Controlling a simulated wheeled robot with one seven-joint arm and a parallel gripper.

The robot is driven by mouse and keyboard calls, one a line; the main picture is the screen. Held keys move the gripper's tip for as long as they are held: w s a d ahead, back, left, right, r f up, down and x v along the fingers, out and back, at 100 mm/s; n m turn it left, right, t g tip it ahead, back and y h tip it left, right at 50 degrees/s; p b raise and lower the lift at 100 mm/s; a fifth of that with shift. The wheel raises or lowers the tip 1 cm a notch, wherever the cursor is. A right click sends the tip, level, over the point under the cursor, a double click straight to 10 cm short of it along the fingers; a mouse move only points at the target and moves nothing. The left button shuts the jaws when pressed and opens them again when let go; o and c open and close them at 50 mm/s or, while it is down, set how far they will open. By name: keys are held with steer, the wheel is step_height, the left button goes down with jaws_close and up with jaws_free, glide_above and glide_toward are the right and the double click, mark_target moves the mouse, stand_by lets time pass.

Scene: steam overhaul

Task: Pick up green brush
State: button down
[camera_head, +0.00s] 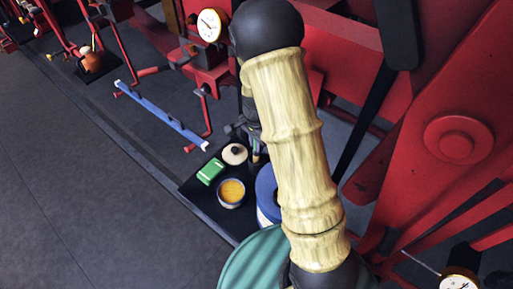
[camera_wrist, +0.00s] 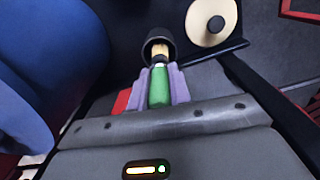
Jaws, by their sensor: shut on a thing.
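The green brush (camera_wrist: 159,92) is upright in the middle of the wrist view, its green handle between the two purple-grey pads of my gripper (camera_wrist: 161,76). The pads are shut on the handle from both sides. Beyond the handle, a tan and dark part runs up into a rounded black piece (camera_wrist: 160,36); I cannot tell whether that is the brush head or a holder. In the head view my gripper (camera_head: 246,133) is small and mostly hidden behind my arm, above the back of a black tray (camera_head: 192,190).
Red machinery (camera_head: 400,130) fills the right. A blue bar (camera_head: 160,115) lies behind. Grey floor (camera_head: 70,190) is clear at left.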

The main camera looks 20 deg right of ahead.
step_height(320, 180, up, 8)
steer(key=shift+r+b, duration=0.2)
steer(key=shift+b, duration=0.5)
stand_by(0.5)
